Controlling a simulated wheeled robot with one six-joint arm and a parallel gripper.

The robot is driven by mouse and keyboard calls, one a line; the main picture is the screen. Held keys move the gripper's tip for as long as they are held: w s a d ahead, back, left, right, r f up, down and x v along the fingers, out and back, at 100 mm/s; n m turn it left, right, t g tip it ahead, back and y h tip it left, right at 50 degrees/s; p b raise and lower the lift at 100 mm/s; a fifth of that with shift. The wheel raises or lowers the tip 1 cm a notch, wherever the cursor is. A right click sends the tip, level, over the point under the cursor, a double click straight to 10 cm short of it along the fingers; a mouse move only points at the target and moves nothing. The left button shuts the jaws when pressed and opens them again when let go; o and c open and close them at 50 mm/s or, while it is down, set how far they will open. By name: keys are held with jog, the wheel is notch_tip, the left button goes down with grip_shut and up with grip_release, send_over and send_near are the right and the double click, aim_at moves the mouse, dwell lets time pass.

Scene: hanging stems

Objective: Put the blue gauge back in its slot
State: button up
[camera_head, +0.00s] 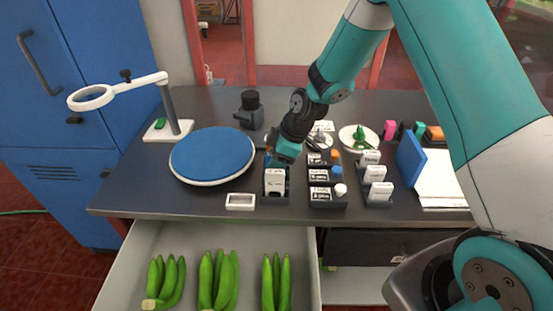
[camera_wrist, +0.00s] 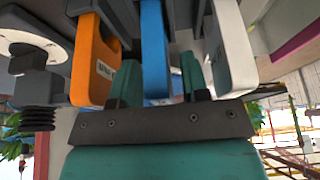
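The blue gauge (camera_wrist: 153,45) shows in the wrist view as an upright strip between the two teal fingers of my gripper (camera_wrist: 158,85). It stands between an orange gauge (camera_wrist: 93,65) on the left and a white gauge (camera_wrist: 232,45) on the right. The left finger is close beside the blue gauge; a gap shows to the right finger, so the fingers look open around it. In the head view my gripper (camera_head: 284,152) is low over the back of a dark gauge holder, behind a white labelled block (camera_head: 275,183). The blue gauge's slot is hidden there.
A blue round pad (camera_head: 212,155) lies left of my gripper, and a white magnifier stand (camera_head: 172,125) beyond it. Dark racks of labelled bottles (camera_head: 320,174) stand close on the right. An open drawer (camera_head: 150,240) with green bananas is below.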

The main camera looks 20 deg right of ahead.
jog(key=shift+o, duration=0.3)
jog(key=shift+r, duration=0.1)
jog(key=b+v, duration=0.2)
jog(key=v, duration=1.5)
jog(key=s+a+r+m, duration=0.1)
jog(key=s+a+m, duration=0.1)
jog(key=s, duration=0.6)
jog(key=s+a+r+m+g, duration=0.1)
jog(key=s+a+r+m, duration=0.1)
jog(key=s+a, duration=0.3)
jog(key=s+a+r+m, duration=0.1)
jog(key=s+a+m, duration=0.1)
jog(key=s, duration=1)
jog(key=shift+s+a+r+g, duration=0.25)
jog(key=shift+a+r+g, duration=0.15)
jog(key=shift+a, duration=0.4)
